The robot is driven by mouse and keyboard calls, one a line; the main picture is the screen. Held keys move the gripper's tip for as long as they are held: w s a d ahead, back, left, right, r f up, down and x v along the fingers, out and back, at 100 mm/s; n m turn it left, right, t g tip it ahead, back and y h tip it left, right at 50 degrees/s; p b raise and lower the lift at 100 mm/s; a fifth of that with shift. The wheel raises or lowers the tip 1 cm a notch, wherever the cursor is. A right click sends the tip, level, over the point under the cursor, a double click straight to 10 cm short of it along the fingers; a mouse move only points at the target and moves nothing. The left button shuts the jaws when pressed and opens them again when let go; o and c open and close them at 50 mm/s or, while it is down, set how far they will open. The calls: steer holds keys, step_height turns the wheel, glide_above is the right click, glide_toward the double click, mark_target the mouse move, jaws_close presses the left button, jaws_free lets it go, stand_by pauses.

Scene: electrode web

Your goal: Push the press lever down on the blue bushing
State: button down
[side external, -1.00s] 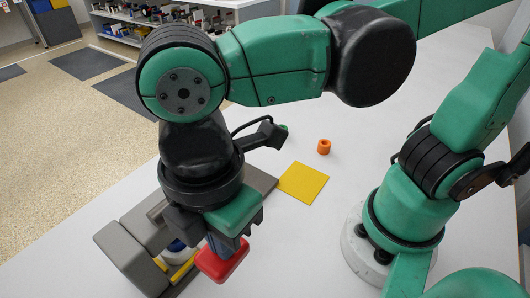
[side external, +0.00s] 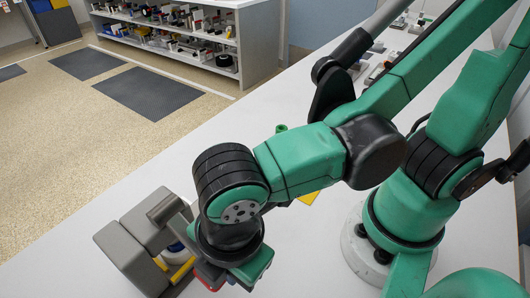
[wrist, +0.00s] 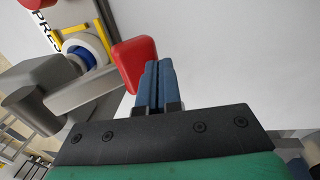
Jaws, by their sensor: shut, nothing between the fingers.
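The press is a grey block (side external: 132,258) at the lower left of the side view. Its lever ends in a red knob (side external: 209,277), mostly hidden behind my wrist there. In the wrist view the red knob (wrist: 135,64) shows clearly, on a grey lever bar (wrist: 88,92). The blue bushing (wrist: 86,57) sits in a white ring beside a yellow bracket (wrist: 73,37). My gripper (wrist: 158,66) is shut and empty, its blue fingers just right of the red knob. I cannot tell if they touch it. The fingers are hidden in the side view.
A yellow square (side external: 309,198) lies partly hidden behind my arm on the white table. A small green object (side external: 281,128) is near it. Shelves with many items (side external: 190,40) stand at the back. The table right of the knob (wrist: 240,55) is clear.

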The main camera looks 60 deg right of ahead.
steer(key=shift+w+f, duration=0.1)
steer(key=shift+f, duration=0.4)
stand_by(0.3)
steer(key=r, duration=0.5)
steer(key=shift+s+r, duration=0.3)
steer(key=shift+r, duration=0.1)
stand_by(0.5)
steer(key=w+d+m+t, duration=0.3)
steer(key=w+d+m, duration=0.2)
steer(key=d+m, duration=0.4)
steer(key=w+d+m+t, duration=0.2)
steer(key=w+d+m, duration=0.4)
steer(key=d+m, duration=0.3)
steer(key=shift+d+r+t, duration=0.4)
steer(key=shift+d+r, duration=0.05)
steer(key=shift+d, duration=0.6)
